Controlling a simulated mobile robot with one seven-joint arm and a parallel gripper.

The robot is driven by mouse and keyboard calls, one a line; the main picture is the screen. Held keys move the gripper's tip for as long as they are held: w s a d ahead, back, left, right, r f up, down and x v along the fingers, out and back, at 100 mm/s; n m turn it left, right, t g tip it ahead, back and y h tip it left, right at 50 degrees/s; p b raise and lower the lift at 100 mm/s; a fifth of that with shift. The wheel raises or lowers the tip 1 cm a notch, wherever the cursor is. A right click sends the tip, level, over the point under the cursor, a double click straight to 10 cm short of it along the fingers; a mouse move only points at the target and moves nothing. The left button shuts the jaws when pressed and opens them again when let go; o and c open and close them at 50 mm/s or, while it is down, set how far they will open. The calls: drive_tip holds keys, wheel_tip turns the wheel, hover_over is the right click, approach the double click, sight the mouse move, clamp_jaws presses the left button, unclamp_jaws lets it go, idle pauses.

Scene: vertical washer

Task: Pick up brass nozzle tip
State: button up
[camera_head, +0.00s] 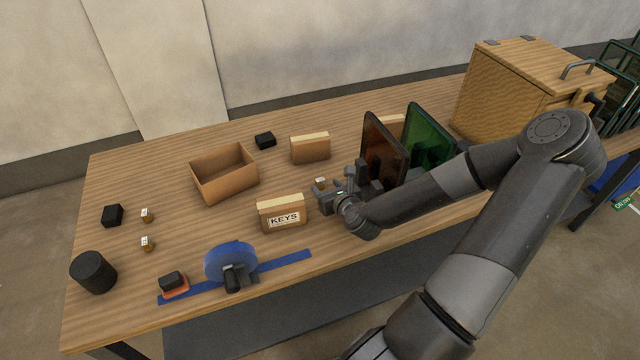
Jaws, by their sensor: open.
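Two small brass-coloured pieces with white tags stand on the left part of the wooden table: one brass piece (147,215) farther back and another brass piece (147,244) nearer the front. A third small pale-topped piece (320,182) shows right beside my gripper (331,189), partly hidden by it. Which of these is the brass nozzle tip I cannot tell at this size. My gripper is open, low over the middle of the table, right of the KEYS box. I cannot tell whether the small piece lies between the fingers.
The KEYS box (282,215) and another box (310,148) stand near my gripper. Dark amber (383,150) and green (429,138) panels stand upright to its right. An open cardboard box (224,174), black cylinder (93,272) and blue disc (230,261) lie leftward. A wooden cabinet (500,95) stands back right.

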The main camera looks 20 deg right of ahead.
sight(321, 182)
drive_tip(key=x, duration=0.5)
drive_tip(key=shift+w+a+f, duration=0.1)
drive_tip(key=shift+w+f, duration=0.05)
drive_tip(key=shift+w, duration=0.2)
drive_tip(key=shift+c, duration=0.3)
drive_tip(key=c, duration=1)
